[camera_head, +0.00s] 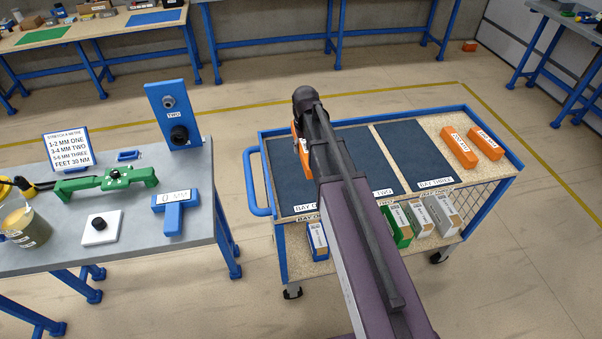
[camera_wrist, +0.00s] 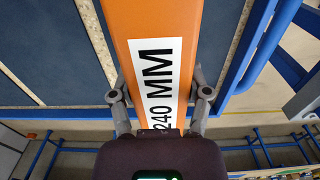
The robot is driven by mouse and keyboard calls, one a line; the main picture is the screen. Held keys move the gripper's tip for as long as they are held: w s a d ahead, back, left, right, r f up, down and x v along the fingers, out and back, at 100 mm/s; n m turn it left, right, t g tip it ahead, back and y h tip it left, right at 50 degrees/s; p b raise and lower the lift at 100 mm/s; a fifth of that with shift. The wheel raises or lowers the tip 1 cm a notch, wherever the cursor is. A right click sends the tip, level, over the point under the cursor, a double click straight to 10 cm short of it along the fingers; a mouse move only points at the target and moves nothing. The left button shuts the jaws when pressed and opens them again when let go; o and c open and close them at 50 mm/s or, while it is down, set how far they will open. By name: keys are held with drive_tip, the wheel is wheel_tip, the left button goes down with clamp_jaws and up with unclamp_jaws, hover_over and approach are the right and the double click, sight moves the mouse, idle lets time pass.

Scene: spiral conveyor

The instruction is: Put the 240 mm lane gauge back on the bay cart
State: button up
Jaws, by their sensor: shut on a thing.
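The 240 mm lane gauge (camera_wrist: 148,45) is an orange bar with a white label in the wrist view. My gripper (camera_wrist: 160,92) is shut on it, one finger on each side. In the head view only a sliver of the orange gauge (camera_head: 295,138) shows beside my arm, over the left part of the bay cart (camera_head: 272,132). The cart is blue-framed with dark mats on its top. My arm hides most of the gripper and part of the bay labels there. I cannot tell whether the gauge touches the mat.
Two orange gauges (camera_head: 460,148) lie on the cart's bare right end. Several boxes (camera_head: 420,218) stand on its lower shelf. The grey bench (camera_head: 205,237) at left holds a green tool (camera_head: 105,182), a blue gauge (camera_head: 174,210) and an upright blue block (camera_head: 172,112).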

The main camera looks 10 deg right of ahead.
drive_tip(key=shift+d, duration=0.1)
drive_tip(key=s+f+b, duration=0.2)
drive_tip(key=s, duration=0.7)
drive_tip(key=s+a+f+b, duration=0.1)
drive_tip(key=s, duration=0.8)
drive_tip(key=shift+s+a+f+b, duration=0.15)
drive_tip(key=shift+a+f+b, duration=0.15)
drive_tip(key=shift+f+b, duration=0.05)
drive_tip(key=b, duration=0.1)
hover_over(302, 176)
drive_tip(key=s, duration=0.1)
drive_tip(key=shift+s+f, duration=0.1)
drive_tip(key=shift+f, duration=0.6)
drive_tip(key=shift+w, duration=0.35)
drive_tip(key=shift+w+d+f+b, duration=0.1)
drive_tip(key=shift+w+f+b, duration=0.25)
drive_tip(key=shift+f+b, duration=1.5)
drive_tip(key=shift+b, duration=0.2)
